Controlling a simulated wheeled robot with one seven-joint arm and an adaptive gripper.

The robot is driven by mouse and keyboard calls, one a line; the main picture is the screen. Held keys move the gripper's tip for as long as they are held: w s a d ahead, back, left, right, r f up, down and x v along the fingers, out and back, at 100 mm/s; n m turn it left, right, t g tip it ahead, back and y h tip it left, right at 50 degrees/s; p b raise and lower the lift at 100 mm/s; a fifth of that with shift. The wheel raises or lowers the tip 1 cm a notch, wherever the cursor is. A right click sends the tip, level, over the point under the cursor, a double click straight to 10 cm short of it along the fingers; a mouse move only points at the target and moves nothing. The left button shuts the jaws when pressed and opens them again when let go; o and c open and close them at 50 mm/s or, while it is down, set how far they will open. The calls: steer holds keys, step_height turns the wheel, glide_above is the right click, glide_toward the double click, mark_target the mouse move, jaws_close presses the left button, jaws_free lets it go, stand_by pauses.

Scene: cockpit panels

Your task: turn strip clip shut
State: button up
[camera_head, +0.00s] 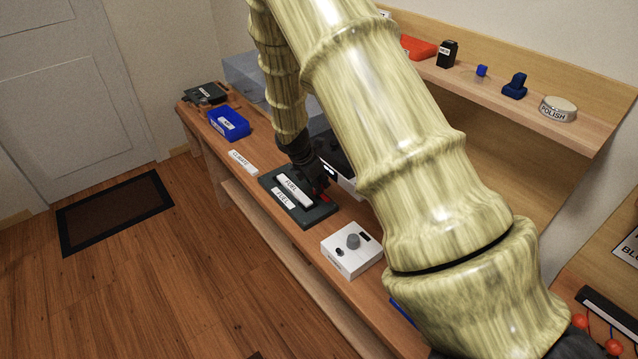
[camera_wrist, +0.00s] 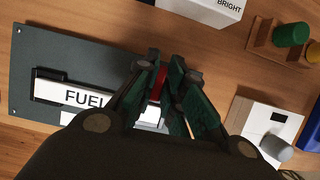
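A dark fuel panel (camera_head: 317,216) lies on the bench and also shows in the wrist view (camera_wrist: 60,50). It carries white strips marked FUEL (camera_head: 292,188); one (camera_wrist: 75,94) shows in the wrist view with a black clip (camera_wrist: 36,76) at its left end. A red clip (camera_wrist: 160,82) stands at the right of the strip, and a bit of red (camera_head: 324,198) shows in the head view. My gripper (camera_wrist: 165,68) is over the panel with its fingers drawn close on either side of the red clip. I cannot tell whether both fingers touch it.
A white box with knobs (camera_head: 352,250) stands right of the panel. A box marked BRIGHT (camera_wrist: 215,8) and green and yellow pegs (camera_wrist: 290,35) are near the gripper. My arm hides much of the bench.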

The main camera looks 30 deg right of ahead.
jaws_close()
steer(key=m+g+p, duration=0.1)
steer(key=m, duration=0.2)
steer(key=shift+r+m+p, duration=0.1)
steer(key=shift+m+p, duration=0.3)
steer(key=m+g, duration=0.1)
steer(key=m, duration=0.1)
steer(key=m+g+y, duration=0.1)
steer(key=m, duration=0.2)
steer(key=shift+p, duration=0.35)
steer(key=m+g+y, duration=0.1)
steer(key=m, duration=0.4)
steer(key=shift+m+g+y, duration=0.4)
steer(key=shift+m+y, duration=0.6)
steer(key=shift+m, duration=1.1)
steer(key=o, duration=0.7)
jaws_free()
